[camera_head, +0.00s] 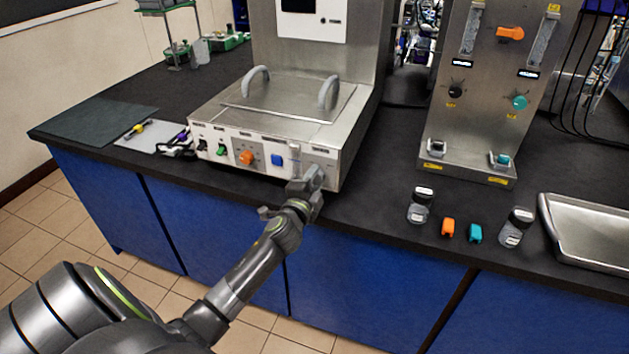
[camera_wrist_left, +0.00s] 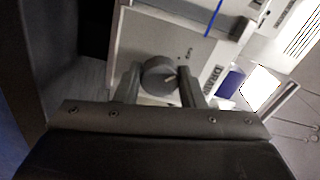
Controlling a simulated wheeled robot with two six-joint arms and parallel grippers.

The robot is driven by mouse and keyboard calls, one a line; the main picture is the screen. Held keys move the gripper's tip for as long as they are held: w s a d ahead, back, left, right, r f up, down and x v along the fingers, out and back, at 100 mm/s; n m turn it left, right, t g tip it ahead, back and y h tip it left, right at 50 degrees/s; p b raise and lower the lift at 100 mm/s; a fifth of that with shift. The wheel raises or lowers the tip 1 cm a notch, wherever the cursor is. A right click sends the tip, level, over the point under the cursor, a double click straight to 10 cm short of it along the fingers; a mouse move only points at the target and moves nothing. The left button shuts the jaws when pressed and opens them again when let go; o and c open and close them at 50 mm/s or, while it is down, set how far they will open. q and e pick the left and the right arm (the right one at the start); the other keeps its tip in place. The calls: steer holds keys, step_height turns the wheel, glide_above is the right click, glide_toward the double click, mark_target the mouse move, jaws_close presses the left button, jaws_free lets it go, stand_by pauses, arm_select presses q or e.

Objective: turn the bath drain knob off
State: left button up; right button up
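The bath drain knob (camera_wrist_left: 158,75) is a round dark grey knob with a pale pointer line, on a light panel with the lettering DRAIN beside it, in the left wrist view. My left gripper (camera_wrist_left: 160,82) has one finger on each side of the knob, close against it, and looks shut on it. In the head view the left gripper (camera_head: 308,180) is at the right end of the bath's front panel and hides the knob. The steel water bath (camera_head: 230,120) stands on the bench. My right gripper is not in view.
Left along the panel are an orange knob (camera_head: 247,157) and a blue switch (camera_head: 277,160). A steel column unit (camera_head: 470,130) stands to the right. Small bottles, an orange cap (camera_head: 448,228), a teal cap (camera_head: 475,234) and a metal tray (camera_head: 590,225) lie on the bench.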

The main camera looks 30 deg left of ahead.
arm_select(q)
steer(key=o, duration=0.4)
steer(key=shift+o, duration=0.2)
steer(key=shift+s+f, duration=0.1)
steer(key=shift+s, duration=0.05)
steer(key=b+v, duration=0.1)
steer(key=v, duration=1.6)
steer(key=shift+b, duration=0.35)
steer(key=shift+s+a, duration=0.1)
